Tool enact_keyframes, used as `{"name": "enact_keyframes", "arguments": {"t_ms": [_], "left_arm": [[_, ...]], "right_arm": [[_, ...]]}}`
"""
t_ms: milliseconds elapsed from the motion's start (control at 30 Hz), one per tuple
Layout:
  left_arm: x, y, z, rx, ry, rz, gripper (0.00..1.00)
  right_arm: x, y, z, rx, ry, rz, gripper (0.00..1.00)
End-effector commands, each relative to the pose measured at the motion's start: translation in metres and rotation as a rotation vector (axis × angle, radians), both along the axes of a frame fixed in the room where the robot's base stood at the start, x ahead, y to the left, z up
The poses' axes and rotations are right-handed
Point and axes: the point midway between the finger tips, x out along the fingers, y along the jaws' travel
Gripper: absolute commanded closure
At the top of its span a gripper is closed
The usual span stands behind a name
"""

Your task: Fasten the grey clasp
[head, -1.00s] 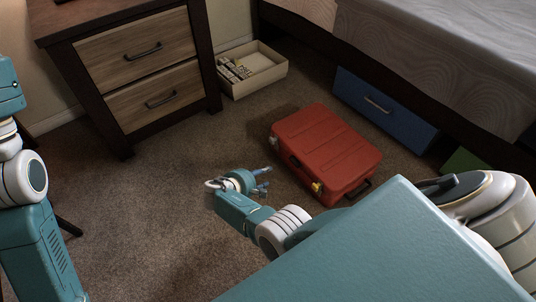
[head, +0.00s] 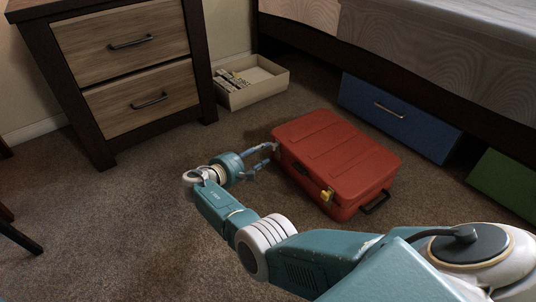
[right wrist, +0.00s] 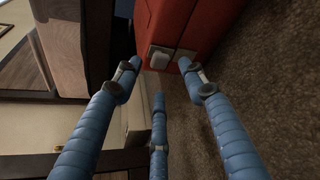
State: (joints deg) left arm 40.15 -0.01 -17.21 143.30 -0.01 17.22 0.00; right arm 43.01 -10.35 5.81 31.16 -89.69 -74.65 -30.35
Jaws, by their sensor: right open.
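A red suitcase (head: 335,155) lies flat and closed on the carpet in the head view. In the head view the clasp is at the suitcase's left corner, hard to make out behind my fingertips. My right gripper (head: 268,154) is open and empty, its blue fingers pointing at that corner. In the right wrist view its fingertips (right wrist: 160,68) lie either side of the clasp, apparently short of it. My left gripper is out of view.
A yellow clasp (head: 327,195) and a dark handle (head: 376,202) are on the suitcase's near and right sides. A cream box (head: 250,82) sits by the drawer unit (head: 125,70). Blue (head: 400,115) and green (head: 505,183) boxes are under the bed.

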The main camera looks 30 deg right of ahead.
Motion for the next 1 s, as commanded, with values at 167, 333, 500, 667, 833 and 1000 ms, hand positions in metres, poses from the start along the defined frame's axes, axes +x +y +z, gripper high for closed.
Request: {"name": "enact_keyframes", "arguments": {"t_ms": [167, 333, 500, 667, 833, 1000], "left_arm": [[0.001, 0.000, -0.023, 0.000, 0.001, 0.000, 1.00], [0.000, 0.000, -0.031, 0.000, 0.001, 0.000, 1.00], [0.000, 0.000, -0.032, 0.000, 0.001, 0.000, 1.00], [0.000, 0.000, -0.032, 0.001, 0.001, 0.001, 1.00], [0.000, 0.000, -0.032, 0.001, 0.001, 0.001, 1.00], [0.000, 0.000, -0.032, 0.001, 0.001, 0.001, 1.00]], "right_arm": [[0.009, -0.029, -0.013, -0.001, -0.002, -0.002, 0.59], [0.015, -0.045, -0.015, 0.000, -0.001, 0.000, 0.59], [0.017, -0.049, -0.015, 0.002, -0.001, 0.001, 0.59], [0.016, -0.049, -0.015, 0.001, 0.000, 0.001, 0.59], [0.016, -0.049, -0.015, 0.001, 0.000, 0.001, 0.86], [0.016, -0.048, -0.015, 0.002, 0.000, 0.001, 1.00]]}}
